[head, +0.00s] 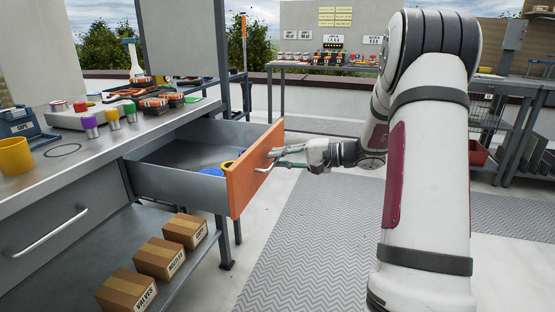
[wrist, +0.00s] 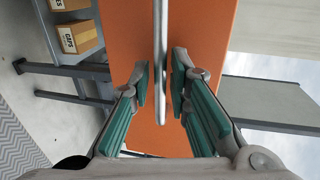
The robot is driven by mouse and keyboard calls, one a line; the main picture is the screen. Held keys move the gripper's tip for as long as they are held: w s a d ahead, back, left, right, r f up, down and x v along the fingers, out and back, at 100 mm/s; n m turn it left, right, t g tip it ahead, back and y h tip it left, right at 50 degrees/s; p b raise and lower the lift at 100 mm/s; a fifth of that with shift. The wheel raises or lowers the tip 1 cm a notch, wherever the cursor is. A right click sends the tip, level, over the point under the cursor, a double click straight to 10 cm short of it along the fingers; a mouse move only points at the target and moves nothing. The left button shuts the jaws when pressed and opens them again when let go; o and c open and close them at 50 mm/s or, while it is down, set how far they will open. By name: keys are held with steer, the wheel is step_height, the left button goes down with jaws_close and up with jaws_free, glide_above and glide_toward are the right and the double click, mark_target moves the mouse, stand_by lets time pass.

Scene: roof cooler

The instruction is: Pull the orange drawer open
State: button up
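The orange drawer front (head: 254,170) stands well out from the bench, and the grey drawer box (head: 165,176) behind it is open to view. The drawer's metal bar handle (wrist: 160,60) runs up and down the wrist view, in front of the orange face. My gripper (wrist: 160,88) has its green-padded fingers on either side of this handle. A narrow gap shows on both sides of the bar, so the fingers are around it but not visibly clamped. In the head view my gripper (head: 280,158) is at the outer side of the drawer front.
A closed grey drawer (head: 75,222) is at the left. Cardboard boxes (head: 158,258) stand on the lower shelf. The floor mat (head: 310,240) is clear.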

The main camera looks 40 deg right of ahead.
steer(key=v, duration=1.1)
